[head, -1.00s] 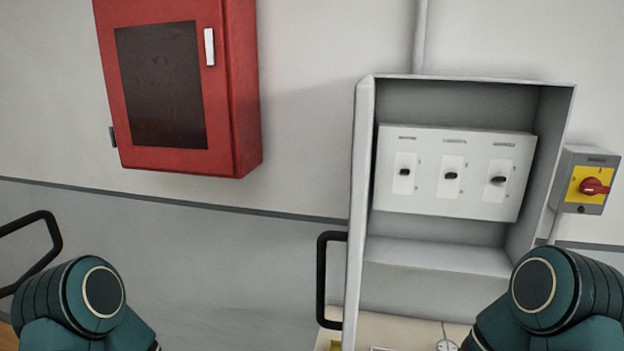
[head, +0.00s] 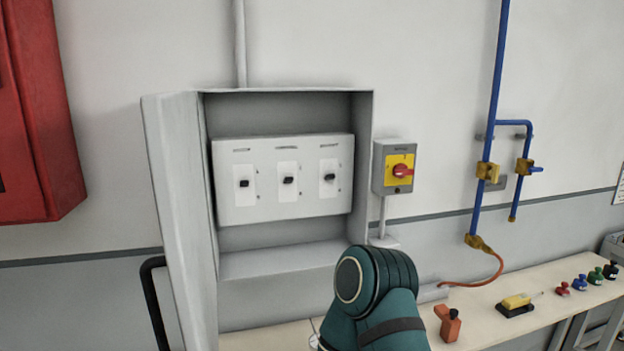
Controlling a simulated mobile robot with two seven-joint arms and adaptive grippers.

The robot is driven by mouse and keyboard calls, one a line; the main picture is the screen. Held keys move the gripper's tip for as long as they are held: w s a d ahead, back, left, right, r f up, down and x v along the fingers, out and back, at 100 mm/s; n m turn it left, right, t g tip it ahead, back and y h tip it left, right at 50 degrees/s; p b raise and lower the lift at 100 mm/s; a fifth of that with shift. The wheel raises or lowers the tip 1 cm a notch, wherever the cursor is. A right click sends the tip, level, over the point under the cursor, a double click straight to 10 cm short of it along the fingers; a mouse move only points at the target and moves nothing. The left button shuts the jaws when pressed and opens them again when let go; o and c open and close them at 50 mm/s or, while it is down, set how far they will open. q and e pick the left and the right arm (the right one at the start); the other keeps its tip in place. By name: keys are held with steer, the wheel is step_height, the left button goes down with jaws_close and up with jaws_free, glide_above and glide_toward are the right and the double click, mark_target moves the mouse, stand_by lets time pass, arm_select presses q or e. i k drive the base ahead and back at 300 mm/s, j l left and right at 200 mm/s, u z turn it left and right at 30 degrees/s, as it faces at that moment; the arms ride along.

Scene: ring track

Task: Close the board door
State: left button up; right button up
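The grey electrical board (head: 288,262) is mounted on the wall, left of centre in the head view. Its door (head: 182,215) is hinged on the left and stands open, swung out toward me. Inside is a white panel (head: 284,205) with three black switches. One of my arms shows as a teal link at the bottom centre, below and right of the board. Neither gripper is in the picture.
A red-knobbed yellow and grey switch (head: 399,171) is right of the board. A red cabinet (head: 38,125) hangs at left. A black handle rail (head: 153,300) stands beside the door. Blue pipes (head: 485,145) run at right.

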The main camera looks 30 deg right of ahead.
mark_target(170, 120)
steer(key=j+z, duration=0.45)
steer(key=k+j+z, duration=0.15)
steer(key=j+z, duration=0.35)
steer(key=j, duration=0.15)
steer(key=k+l+u, duration=0.1)
steer(key=u, duration=0.2)
steer(key=i+u, duration=0.15)
steer(key=i+l, duration=0.05)
steer(key=i, duration=0.05)
